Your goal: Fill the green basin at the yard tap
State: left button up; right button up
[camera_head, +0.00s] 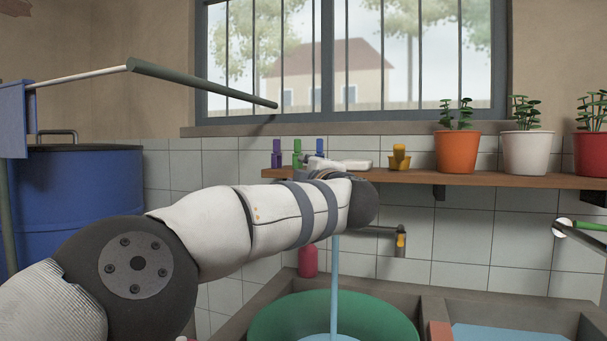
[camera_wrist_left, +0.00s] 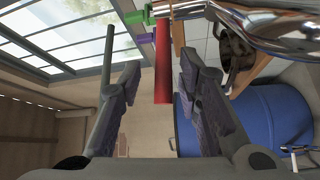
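The green basin (camera_head: 262,322) stands in the sink below my left arm, and only its upper part shows. A stream of water (camera_head: 335,285) falls into it, and blue water (camera_head: 330,338) shows inside at the picture's bottom edge. The stream's upper end is hidden behind my left wrist. In the left wrist view, a chrome tap (camera_wrist_left: 270,22) is at the top right. A red bar (camera_wrist_left: 163,75), which looks like its lever, lies between the fingers of my left gripper (camera_wrist_left: 160,62). The fingers are apart, with gaps beside the bar. My right gripper is not in view.
A wooden shelf (camera_head: 480,180) with small bottles and potted plants runs under the barred window. A second tap with a yellow part (camera_head: 401,241) is on the tiled wall. A blue barrel (camera_head: 85,205) stands left. Another sink compartment with blue water (camera_head: 510,335) is right.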

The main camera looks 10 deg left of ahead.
pick_arm(q)
jog(key=v, duration=1.2)
dwell(5.0)
